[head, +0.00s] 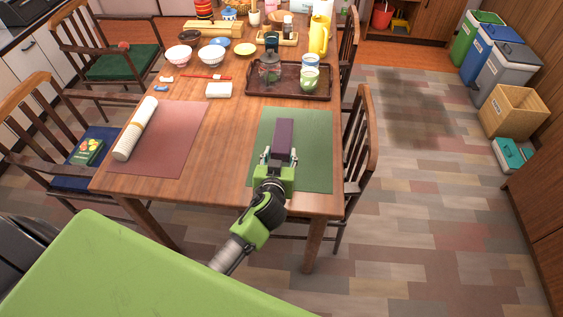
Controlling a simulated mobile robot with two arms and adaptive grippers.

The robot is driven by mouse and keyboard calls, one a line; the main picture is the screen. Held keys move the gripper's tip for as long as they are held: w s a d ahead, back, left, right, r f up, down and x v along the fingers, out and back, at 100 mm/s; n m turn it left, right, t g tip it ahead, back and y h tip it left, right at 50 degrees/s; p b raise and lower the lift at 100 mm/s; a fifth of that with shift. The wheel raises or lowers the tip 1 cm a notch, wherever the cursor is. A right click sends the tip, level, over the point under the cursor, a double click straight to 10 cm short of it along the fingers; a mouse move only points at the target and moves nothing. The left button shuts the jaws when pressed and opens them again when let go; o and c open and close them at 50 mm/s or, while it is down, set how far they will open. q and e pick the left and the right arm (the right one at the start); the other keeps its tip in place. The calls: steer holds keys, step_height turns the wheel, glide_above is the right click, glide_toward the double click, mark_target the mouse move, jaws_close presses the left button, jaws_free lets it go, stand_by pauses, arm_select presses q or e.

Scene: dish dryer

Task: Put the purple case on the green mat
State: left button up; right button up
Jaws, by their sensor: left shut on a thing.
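The purple case (284,138) is a long, narrow block in the head view. My left gripper (278,161) is shut on its near end, and the case points away from me toward the back of the table. The case is over the green mat (315,150), which lies flat at the right front of the table. I cannot tell whether the case touches the mat or is held above it. The gripper hides the mat's near left part. My right gripper is not in view.
A dark tray (317,95) with cups and a jar stands just behind the green mat. A pink mat (185,125) with a rolled white mat (136,128) lies at the left. Bowls and plates stand farther back. Chairs flank the wooden table (228,155).

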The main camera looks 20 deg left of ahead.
arm_select(q)
steer(key=shift+w+d+f, duration=0.1)
steer(key=shift+w+f, duration=0.05)
steer(key=shift+f, duration=0.75)
steer(key=shift+w+d+f, duration=0.1)
steer(key=shift+f, duration=0.8)
steer(key=shift+f, duration=0.15)
steer(key=o, duration=1.2)
steer(key=shift+c, duration=0.2)
steer(key=shift+r, duration=0.25)
steer(key=v, duration=1)
steer(key=shift+s+b, duration=0.3)
steer(key=shift+b, duration=0.1)
steer(key=shift+s+d+r, duration=0.15)
steer(key=shift+s+r, duration=0.15)
steer(key=shift+s, duration=0.35)
